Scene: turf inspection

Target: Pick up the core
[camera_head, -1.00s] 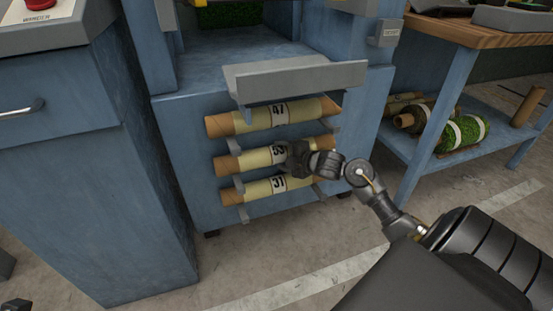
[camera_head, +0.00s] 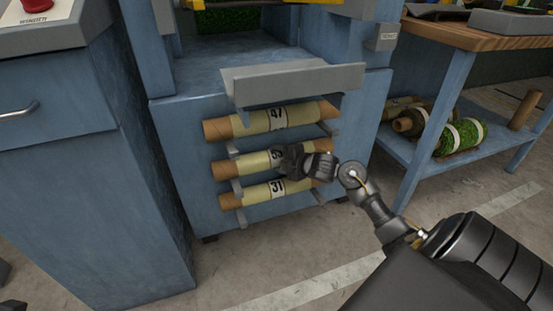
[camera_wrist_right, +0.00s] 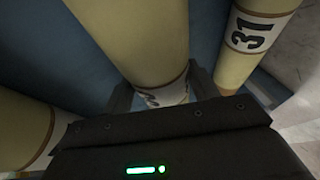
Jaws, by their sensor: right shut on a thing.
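Three cream cores with brown ends lie one above another on the rack at the front of the blue machine. The top core (camera_head: 245,122) has a number label, partly unreadable. My right gripper (camera_head: 285,158) is shut on the middle core (camera_head: 248,162) near its label, which the fingers partly hide. The bottom core (camera_head: 255,194), labelled 31, lies just below. In the right wrist view, the middle core (camera_wrist_right: 140,40) runs down between the two fingers (camera_wrist_right: 160,95), and the core labelled 31 (camera_wrist_right: 252,35) is beside it at the right. My left gripper is not in view.
Grey brackets hold the core ends, and a grey metal tray (camera_head: 295,82) juts out above the top core. A blue cabinet (camera_head: 95,200) stands close at the left. A bench (camera_head: 470,35) with turf rolls (camera_head: 462,136) on its lower shelf stands at the right.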

